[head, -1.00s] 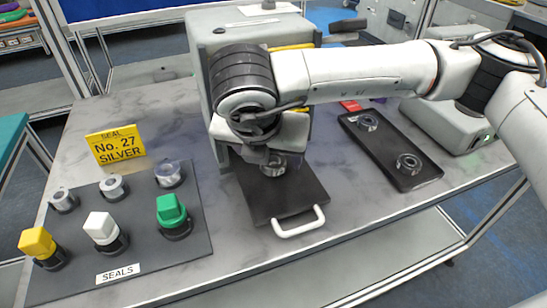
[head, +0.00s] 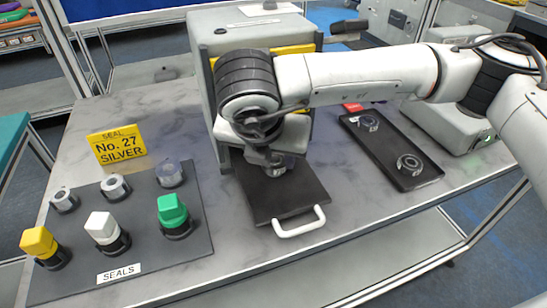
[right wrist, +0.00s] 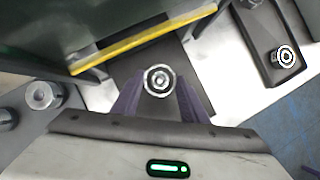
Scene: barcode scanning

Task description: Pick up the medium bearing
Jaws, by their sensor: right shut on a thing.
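A silver ring-shaped bearing (right wrist: 159,79) sits between the two purple fingers of my right gripper (right wrist: 160,88) in the right wrist view. It looks like the medium bearing. In the head view the right gripper (head: 274,166) points down over the black plate with the white handle (head: 285,203). The gripper is shut on the bearing, and my wrist hides most of it there. I cannot tell whether the bearing touches the plate. My left gripper is not in view.
Two other bearings (head: 410,163) lie on a black tray (head: 397,184) at the right. A grey machine with a yellow edge (head: 228,42) stands behind my gripper. A seals board (head: 140,243) and a yellow sign (head: 117,146) are at the left.

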